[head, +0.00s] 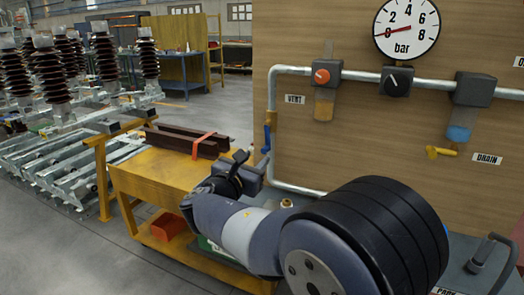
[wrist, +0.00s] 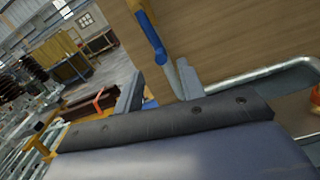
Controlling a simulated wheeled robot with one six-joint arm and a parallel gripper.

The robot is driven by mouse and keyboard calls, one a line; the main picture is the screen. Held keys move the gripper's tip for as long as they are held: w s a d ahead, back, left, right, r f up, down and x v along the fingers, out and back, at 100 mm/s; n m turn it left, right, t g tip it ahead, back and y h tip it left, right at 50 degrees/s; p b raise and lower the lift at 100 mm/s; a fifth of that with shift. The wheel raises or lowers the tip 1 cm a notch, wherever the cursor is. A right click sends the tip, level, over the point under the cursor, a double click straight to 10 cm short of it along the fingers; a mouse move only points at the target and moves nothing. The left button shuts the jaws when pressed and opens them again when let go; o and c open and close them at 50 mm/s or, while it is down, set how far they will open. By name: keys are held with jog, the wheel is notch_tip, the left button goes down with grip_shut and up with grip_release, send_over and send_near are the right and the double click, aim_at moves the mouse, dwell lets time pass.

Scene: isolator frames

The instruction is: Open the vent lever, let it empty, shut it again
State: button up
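The blue vent lever (head: 267,138) hangs on the left vertical pipe of the wooden panel, below and left of the VENT label (head: 294,99). It points down, roughly along the pipe. My gripper (head: 253,161) is just below and in front of it. In the wrist view, my gripper (wrist: 158,86) is open, and the blue lever (wrist: 151,36) slants down toward the gap between the fingertips. I cannot tell whether either finger touches it. The round bar gauge (head: 407,27) has its red needle at about 0.
An orange knob (head: 322,76) and a black knob (head: 397,82) sit on the upper pipe. A yellow drain lever (head: 441,152) is at the right. A yellow bench (head: 155,172) with dark bars stands left of my arm.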

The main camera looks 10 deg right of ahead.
aim_at(262, 153)
jog(key=x, duration=0.6)
jog(key=shift+d, duration=0.15)
jog(key=shift+c, duration=0.2)
grip_shut()
